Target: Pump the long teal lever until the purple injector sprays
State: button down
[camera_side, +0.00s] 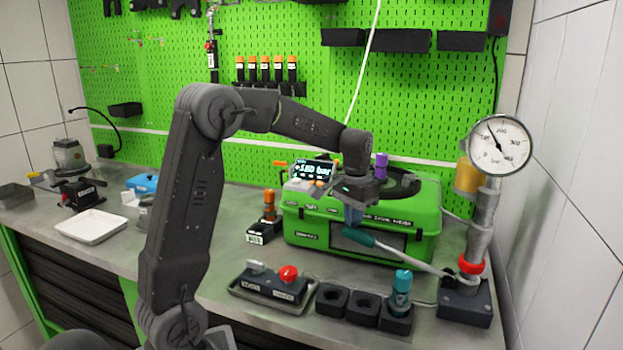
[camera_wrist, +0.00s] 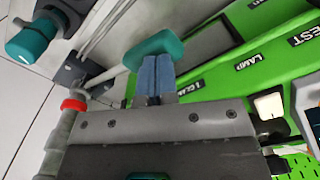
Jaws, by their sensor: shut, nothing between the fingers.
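The long lever has a teal grip (camera_side: 359,237) and a thin metal rod (camera_side: 415,261) running down right to the pump base with a red collar (camera_side: 471,265). My gripper (camera_side: 354,214) has blue fingers, shut with nothing between them, right at the free end of the teal grip. In the wrist view the shut fingertips (camera_wrist: 157,62) overlap the teal grip (camera_wrist: 152,47); I cannot tell whether they touch it. The purple injector (camera_side: 381,166) stands upright on the green test bench (camera_side: 415,215), partly behind my wrist. No spray shows.
The round gauge (camera_side: 500,145) is above the pump column at right. The bench display (camera_side: 313,171) seems to read about 150 bar. A red button box (camera_side: 270,284), black holders (camera_side: 347,301) and a teal injector (camera_side: 401,292) stand in front. A white tray (camera_side: 90,226) lies at left.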

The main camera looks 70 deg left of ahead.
dwell(0.3)
jog(key=shift+r, duration=3)
jog(key=shift+s+d+r, duration=0.1)
jog(key=shift+s+d, duration=0.05)
jog(key=shift+d, duration=0.1)
jog(key=s+d+f+m+t, duration=0.1)
jog(key=s+d+m+t, duration=0.2)
jog(key=s+d, duration=1.4)
jog(key=s+t, duration=0.2)
jog(key=shift+s+d+f+t, duration=0.15)
jog(key=shift+d+f+t, duration=0.1)
jog(key=shift+f+t, duration=0.1)
